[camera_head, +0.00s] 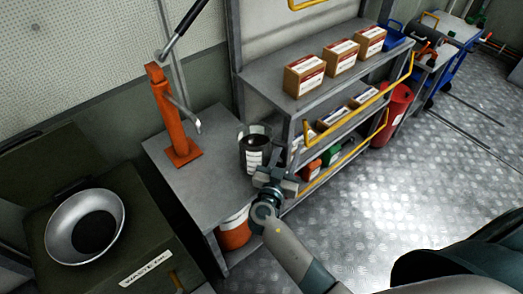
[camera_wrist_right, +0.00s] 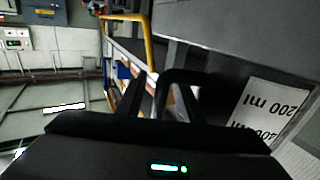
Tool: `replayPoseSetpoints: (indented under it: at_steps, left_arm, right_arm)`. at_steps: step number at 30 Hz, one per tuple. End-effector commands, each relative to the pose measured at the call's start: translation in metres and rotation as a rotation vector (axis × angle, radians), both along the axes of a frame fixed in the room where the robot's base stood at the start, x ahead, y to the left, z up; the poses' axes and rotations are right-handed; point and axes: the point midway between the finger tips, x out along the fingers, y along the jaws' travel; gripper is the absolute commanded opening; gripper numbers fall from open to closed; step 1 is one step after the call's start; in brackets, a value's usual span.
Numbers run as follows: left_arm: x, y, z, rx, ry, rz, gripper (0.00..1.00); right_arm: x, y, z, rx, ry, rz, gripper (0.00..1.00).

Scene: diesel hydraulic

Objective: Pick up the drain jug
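The drain jug (camera_head: 255,150) is a dark, see-through cylinder with a white label, standing upright on the right end of the grey bench. In the right wrist view its label (camera_wrist_right: 268,112) reads "200 ml", and a black handle loop (camera_wrist_right: 188,77) shows beside it. My right gripper (camera_head: 276,178) is at the jug's near right side, at handle height or close to it. In the wrist view its dark fingers (camera_wrist_right: 165,108) stand apart with the handle close to or between them. Contact with the handle cannot be made out. My left gripper is out of view.
The grey bench (camera_head: 205,175) carries an orange hand pump (camera_head: 170,115). A waste oil unit with a silver funnel (camera_head: 62,246) stands at left. A shelf rack with boxes (camera_head: 304,76) and yellow rails (camera_head: 350,150) stands right of the jug. Open floor (camera_head: 400,190) lies at right.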

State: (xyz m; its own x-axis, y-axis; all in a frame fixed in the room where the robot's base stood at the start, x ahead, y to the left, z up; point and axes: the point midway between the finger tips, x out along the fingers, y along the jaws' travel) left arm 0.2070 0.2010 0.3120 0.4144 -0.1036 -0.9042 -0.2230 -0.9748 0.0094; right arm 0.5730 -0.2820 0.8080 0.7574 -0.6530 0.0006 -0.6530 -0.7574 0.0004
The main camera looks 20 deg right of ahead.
Motion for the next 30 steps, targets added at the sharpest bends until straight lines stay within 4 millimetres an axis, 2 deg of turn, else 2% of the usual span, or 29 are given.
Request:
replayPoseSetpoints:
  at_steps: [6,10,11,30]
  left_arm:
    - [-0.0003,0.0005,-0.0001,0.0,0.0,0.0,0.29]
    - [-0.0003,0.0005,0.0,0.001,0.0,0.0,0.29]
    - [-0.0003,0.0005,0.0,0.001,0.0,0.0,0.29]
    - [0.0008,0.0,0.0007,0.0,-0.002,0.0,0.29]
  right_arm:
    - [0.0002,-0.0002,0.0002,0.0,0.0,0.0,0.34]
    - [0.0003,-0.0001,0.0003,0.0,0.0,0.0,0.03]
    - [0.0003,-0.0001,0.0003,0.0,0.0,0.0,0.0]
    - [0.0005,0.0,0.0008,-0.001,-0.001,0.0,0.0]
